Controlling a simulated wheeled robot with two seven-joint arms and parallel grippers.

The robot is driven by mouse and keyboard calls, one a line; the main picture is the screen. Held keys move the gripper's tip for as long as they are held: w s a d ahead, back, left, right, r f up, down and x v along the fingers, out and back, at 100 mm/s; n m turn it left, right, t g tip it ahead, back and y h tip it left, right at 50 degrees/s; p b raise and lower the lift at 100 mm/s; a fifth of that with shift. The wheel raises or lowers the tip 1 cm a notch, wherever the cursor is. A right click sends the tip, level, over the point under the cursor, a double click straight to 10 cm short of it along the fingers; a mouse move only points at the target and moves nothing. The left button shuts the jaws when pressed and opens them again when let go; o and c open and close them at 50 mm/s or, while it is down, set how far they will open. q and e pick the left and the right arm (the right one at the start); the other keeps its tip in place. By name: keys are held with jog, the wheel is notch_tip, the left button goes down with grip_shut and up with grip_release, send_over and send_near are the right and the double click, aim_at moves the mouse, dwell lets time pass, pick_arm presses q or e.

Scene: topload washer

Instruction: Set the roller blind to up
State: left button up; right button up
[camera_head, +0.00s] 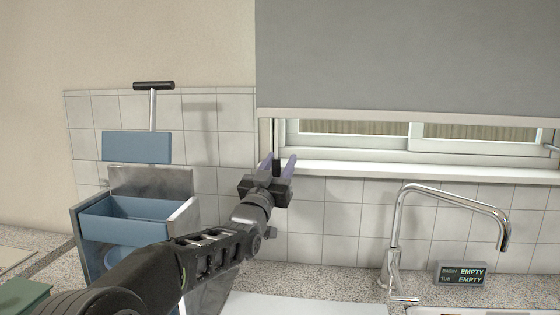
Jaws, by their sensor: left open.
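The grey roller blind (410,55) hangs over the window, with its pale bottom bar (400,115) a little above the sill. A strip of window (370,143) shows below the bar. My left gripper (279,160) points up and away at the window's lower left corner, below the bar. Its two purple-grey fingers are apart. A thin dark cord-like line (274,132) runs down from the bar's left end toward the fingers. A small dark piece (276,166) shows between them; I cannot tell whether they touch it.
A chrome faucet (440,195) and a small display reading EMPTY (460,274) stand at right on the speckled counter (325,279). A metal and blue appliance (125,220) with a black-handled lever (153,86) stands left. The white sill (420,171) juts behind the gripper.

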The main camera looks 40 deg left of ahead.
pick_arm(q)
jog(key=shift+c, duration=0.5)
grip_shut()
dwell(0.9)
